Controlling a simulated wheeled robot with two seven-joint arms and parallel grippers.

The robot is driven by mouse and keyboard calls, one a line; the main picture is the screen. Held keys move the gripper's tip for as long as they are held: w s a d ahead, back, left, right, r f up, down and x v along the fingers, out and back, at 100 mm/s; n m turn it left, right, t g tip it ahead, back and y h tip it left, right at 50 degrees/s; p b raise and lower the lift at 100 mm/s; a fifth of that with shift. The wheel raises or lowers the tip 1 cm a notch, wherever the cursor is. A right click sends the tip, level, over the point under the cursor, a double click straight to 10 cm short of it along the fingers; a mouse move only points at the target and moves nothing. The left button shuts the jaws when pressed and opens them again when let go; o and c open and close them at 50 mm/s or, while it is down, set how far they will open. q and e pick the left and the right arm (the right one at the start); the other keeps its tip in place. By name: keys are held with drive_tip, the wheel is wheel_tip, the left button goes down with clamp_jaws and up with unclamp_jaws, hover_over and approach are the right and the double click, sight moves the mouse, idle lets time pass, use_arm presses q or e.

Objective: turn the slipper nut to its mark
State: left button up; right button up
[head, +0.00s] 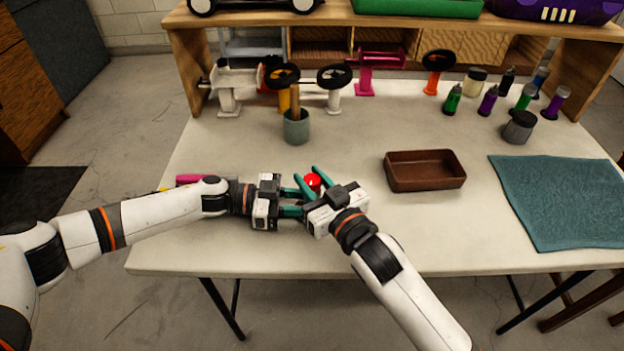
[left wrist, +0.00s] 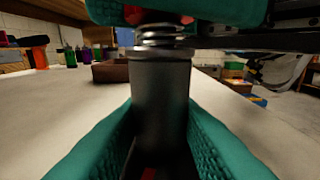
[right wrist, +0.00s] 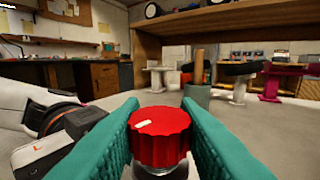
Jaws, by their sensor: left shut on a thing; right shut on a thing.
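The slipper nut is a red ribbed knob (right wrist: 160,135) with a short white line on its top, toward the left of the near edge in the right wrist view. It shows as a red spot in the head view (head: 312,181). My right gripper (head: 311,178) is shut on it, one teal finger on each side. Below the nut, in the left wrist view, are a metal spring (left wrist: 163,36) and a dark grey upright cylinder (left wrist: 160,95). My left gripper (left wrist: 160,130) is shut on this cylinder. I cannot make out a matching mark.
A brown tray (head: 425,187) and a teal towel (head: 565,205) lie to the right on the table. A grey cup (head: 297,130) stands behind the grippers, with stands and bottles farther back. A pink item (head: 190,180) lies behind my left arm.

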drive_tip(key=o, duration=1)
drive_tip(key=v, duration=1.2)
use_arm(q)
drive_tip(key=o, duration=1)
drive_tip(key=shift+a, duration=0.1)
